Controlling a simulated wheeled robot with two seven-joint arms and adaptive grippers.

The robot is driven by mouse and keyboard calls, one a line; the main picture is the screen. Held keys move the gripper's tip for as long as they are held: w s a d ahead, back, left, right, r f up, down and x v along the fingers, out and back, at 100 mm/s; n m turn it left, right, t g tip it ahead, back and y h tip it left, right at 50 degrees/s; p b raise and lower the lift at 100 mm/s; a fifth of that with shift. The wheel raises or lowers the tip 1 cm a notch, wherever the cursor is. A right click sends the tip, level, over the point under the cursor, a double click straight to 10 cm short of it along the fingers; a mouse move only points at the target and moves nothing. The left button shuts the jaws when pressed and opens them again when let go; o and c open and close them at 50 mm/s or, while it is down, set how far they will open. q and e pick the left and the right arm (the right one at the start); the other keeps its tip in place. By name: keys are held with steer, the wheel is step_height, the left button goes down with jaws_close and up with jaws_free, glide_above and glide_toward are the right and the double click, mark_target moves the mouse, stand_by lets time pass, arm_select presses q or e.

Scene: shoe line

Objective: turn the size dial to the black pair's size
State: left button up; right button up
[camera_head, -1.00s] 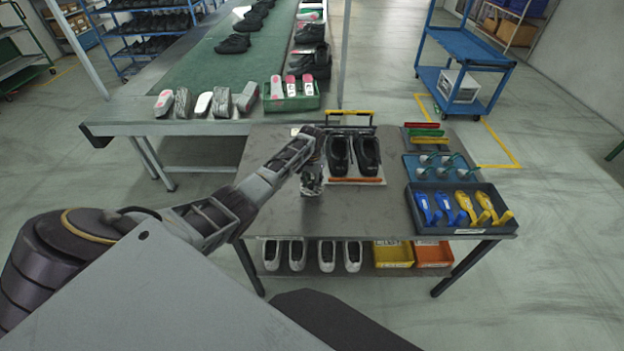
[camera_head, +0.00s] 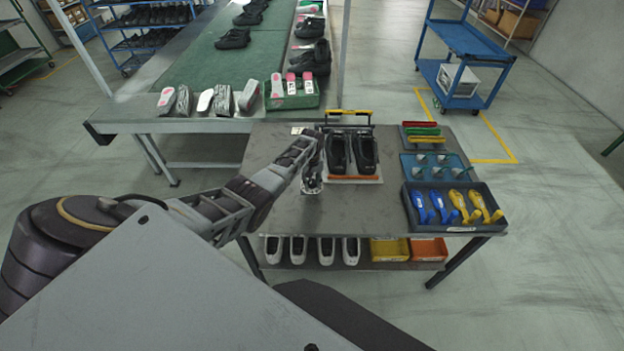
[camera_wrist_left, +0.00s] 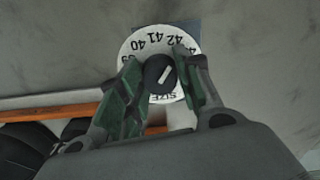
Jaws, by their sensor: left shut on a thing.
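The size dial (camera_wrist_left: 136,44) is a white disc with black numbers. In the left wrist view 40, 41 and 42 show along its far side, and the word SIZE shows on its near side. Its black knob (camera_wrist_left: 158,75) carries a white mark slanting to the upper right, roughly toward 42 and the partly hidden number beside it. My left gripper (camera_wrist_left: 160,84) is shut on the knob, a green-padded finger on each side. In the head view this gripper (camera_head: 312,184) hides the dial. The black pair (camera_head: 351,153) stands just right of it. My right gripper is not in view.
An orange strip (camera_head: 354,179) lies in front of the black pair. To the right are a blue holder (camera_head: 408,171) and a dark tray (camera_head: 414,227) with blue and yellow tools. White shoes (camera_head: 298,250) stand on the lower shelf. The table's front left is clear.

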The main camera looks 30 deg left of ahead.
mark_target(312, 182)
arm_select(q)
steer(key=shift+n, duration=0.5)
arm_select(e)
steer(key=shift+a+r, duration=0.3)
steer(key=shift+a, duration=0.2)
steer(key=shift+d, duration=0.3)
arm_select(q)
steer(key=o, duration=1)
steer(key=shift+o, duration=0.2)
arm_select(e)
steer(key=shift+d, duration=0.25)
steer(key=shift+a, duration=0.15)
arm_select(q)
steer(key=shift+r, duration=0.2)
steer(key=shift+r, duration=0.15)
step_height(312, 182, up, 11)
steer(key=shift+r, duration=0.15)
